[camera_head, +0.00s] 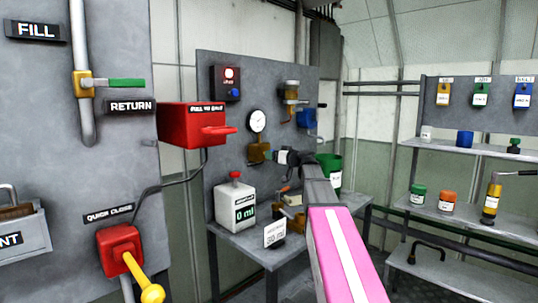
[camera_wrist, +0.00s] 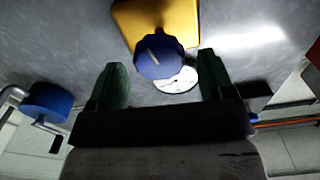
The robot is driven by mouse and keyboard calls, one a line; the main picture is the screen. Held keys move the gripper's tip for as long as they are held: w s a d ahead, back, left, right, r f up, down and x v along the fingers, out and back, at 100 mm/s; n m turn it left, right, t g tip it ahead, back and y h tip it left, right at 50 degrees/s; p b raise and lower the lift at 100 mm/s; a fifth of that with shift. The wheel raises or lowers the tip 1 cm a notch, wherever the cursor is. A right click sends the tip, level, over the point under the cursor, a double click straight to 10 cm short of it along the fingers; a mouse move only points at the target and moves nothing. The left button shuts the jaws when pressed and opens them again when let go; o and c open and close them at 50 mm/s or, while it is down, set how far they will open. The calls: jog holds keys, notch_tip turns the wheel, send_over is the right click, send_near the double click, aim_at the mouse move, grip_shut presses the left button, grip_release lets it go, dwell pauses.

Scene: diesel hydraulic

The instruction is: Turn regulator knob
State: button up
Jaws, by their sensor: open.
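The regulator has a yellow body (camera_head: 257,152) below a round white gauge (camera_head: 257,121) on the grey panel. In the wrist view, its blue knob (camera_wrist: 157,54) with a pale pointer mark stands in front of the yellow body (camera_wrist: 180,18), and the white gauge (camera_wrist: 178,80) shows partly behind it. My gripper (camera_wrist: 163,66) is open, with one green finger on each side of the knob and a visible gap on both sides. I cannot tell whether the fingertips reach its depth. In the head view, my gripper (camera_head: 275,156) is close to the regulator and mostly hides the knob.
A blue part (camera_head: 306,118) is on the panel to the right; it also shows in the wrist view (camera_wrist: 47,100). A white canister (camera_head: 235,207) stands on the bench (camera_head: 240,240) below. A red box (camera_head: 191,125) and a yellow-handled lever (camera_head: 135,268) are at the left.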

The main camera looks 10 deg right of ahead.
jog(key=shift+x, duration=1.95)
jog(key=c, duration=0.9)
